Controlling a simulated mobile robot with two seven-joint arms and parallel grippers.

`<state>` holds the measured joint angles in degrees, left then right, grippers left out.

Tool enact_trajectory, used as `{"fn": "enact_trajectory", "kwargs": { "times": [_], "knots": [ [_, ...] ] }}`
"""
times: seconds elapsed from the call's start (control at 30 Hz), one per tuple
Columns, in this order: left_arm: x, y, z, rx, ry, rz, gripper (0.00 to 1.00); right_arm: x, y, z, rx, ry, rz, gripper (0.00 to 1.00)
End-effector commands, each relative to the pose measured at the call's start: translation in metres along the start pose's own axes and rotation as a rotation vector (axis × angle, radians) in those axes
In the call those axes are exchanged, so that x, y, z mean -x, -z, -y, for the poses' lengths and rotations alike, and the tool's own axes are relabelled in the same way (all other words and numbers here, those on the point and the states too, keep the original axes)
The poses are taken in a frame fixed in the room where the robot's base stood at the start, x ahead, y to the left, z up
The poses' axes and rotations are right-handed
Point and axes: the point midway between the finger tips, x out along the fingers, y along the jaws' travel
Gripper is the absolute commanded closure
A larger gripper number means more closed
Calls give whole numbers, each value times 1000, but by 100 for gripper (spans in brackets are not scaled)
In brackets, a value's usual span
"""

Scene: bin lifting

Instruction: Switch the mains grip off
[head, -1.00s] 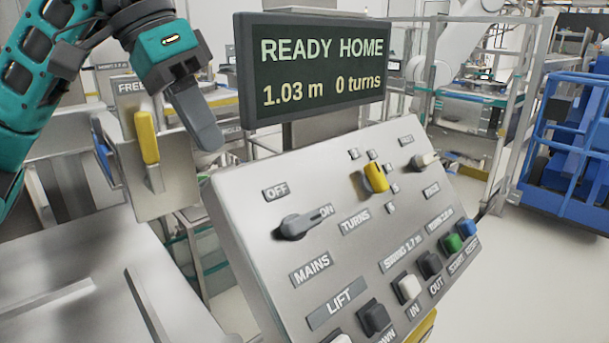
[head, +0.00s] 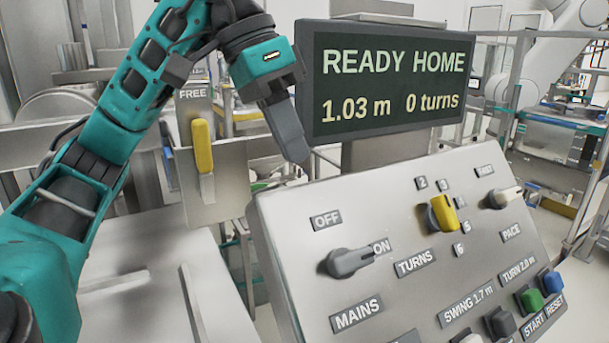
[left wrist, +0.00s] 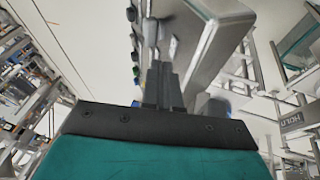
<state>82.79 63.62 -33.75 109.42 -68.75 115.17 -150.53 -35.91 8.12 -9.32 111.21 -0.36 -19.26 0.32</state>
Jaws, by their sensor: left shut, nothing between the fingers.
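The mains grip (head: 350,262) is a grey rotary handle on the sloped control panel (head: 290,230). Its pointer is turned toward the ON label (head: 381,246), and the OFF label (head: 326,219) is up and to its left. My left gripper (head: 300,165) is shut and empty, pointing down above the panel's top left edge, apart from the mains grip. In the left wrist view its closed fingers (left wrist: 163,85) point toward the panel. My right gripper is in neither view.
A display (head: 385,80) behind the panel reads READY HOME, 1.03 m, 0 turns. A yellow turns knob (head: 441,213) and a pace knob (head: 503,198) sit right of the mains grip. A yellow lever (head: 203,147) under a FREE label stands left of my gripper.

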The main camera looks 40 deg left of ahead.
Motion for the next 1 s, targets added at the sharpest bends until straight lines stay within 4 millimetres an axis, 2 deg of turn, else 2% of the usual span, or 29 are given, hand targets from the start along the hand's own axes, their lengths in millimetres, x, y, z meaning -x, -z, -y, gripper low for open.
{"fn": "enact_trajectory", "kwargs": {
  "times": [0.03, 0.3, 0.5, 0.7, 1.0],
  "knots": [
    [-15, -2, 1, -2, -3, 5, 100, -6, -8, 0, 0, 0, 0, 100],
    [-69, -2, 1, 1, -1, 6, 100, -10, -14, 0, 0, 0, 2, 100],
    [-102, -5, -7, -2, 1, 4, 100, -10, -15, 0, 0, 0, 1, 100],
    [-117, -9, -16, -1, 0, 2, 100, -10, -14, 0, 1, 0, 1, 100],
    [-120, -10, -18, 1, -1, 0, 100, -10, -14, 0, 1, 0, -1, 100]
  ]
}}
